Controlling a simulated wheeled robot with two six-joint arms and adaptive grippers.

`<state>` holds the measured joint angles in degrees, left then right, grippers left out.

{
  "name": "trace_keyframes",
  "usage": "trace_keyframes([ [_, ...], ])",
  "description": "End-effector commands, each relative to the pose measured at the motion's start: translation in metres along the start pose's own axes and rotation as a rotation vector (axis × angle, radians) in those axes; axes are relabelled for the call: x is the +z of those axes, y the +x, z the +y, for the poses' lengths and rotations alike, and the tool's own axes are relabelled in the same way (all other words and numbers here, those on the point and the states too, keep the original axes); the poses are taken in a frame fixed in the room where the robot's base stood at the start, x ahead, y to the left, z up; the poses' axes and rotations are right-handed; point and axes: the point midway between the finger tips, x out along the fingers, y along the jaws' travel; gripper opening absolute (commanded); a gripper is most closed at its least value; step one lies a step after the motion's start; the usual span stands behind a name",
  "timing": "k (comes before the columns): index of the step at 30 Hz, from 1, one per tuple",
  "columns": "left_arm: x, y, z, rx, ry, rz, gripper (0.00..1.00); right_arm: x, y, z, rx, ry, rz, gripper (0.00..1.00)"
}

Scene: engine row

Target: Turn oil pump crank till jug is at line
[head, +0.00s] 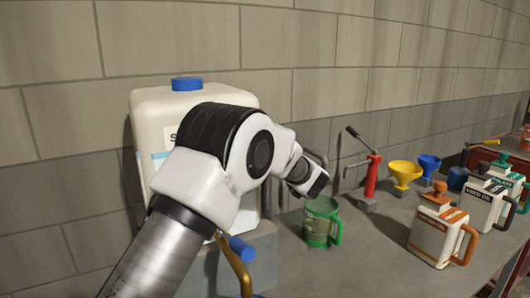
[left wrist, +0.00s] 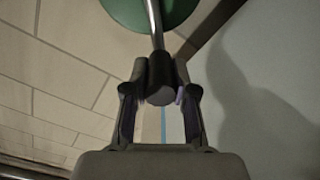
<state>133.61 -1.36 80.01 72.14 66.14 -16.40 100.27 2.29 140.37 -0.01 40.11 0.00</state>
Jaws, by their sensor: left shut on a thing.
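My left gripper (head: 312,184) is shut on a dark round crank knob (left wrist: 160,78). In the left wrist view the knob sits between both fingers, on a thin metal rod (left wrist: 154,22) running up to a green round part (left wrist: 152,8). In the head view my arm and gripper hide the knob and most of the crank. The green jug (head: 318,225) stands upright on the bench below and close to my gripper, its handle to the right. Its oil level and line cannot be made out. My right gripper is not in view.
A large white tank (head: 140,115) with a blue cap (head: 187,84) stands behind my arm. To the right are a red hand pump (head: 372,178), yellow (head: 404,172) and blue (head: 429,163) funnels, and several white jugs, the nearest orange-handled (head: 436,228).

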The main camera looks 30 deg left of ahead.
Motion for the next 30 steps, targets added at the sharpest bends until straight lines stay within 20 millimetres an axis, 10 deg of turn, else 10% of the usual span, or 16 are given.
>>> trace_keyframes([
  [3, 0.000, 0.001, 0.000, -0.001, -0.001, -0.001, 0.00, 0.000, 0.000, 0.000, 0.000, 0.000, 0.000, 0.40],
  [4, 0.000, 0.001, 0.000, -0.001, 0.000, -0.001, 0.37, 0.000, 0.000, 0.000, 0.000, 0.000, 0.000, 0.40],
  [6, 0.000, 0.001, 0.000, 0.000, 0.000, 0.000, 0.52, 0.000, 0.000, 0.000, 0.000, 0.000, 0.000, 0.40],
  [17, 0.000, -0.007, 0.001, 0.001, 0.001, -0.001, 0.52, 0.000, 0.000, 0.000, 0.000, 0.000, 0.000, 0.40],
  [30, 0.001, -0.104, 0.001, 0.002, 0.003, 0.000, 0.52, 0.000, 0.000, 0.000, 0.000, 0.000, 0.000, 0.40],
])
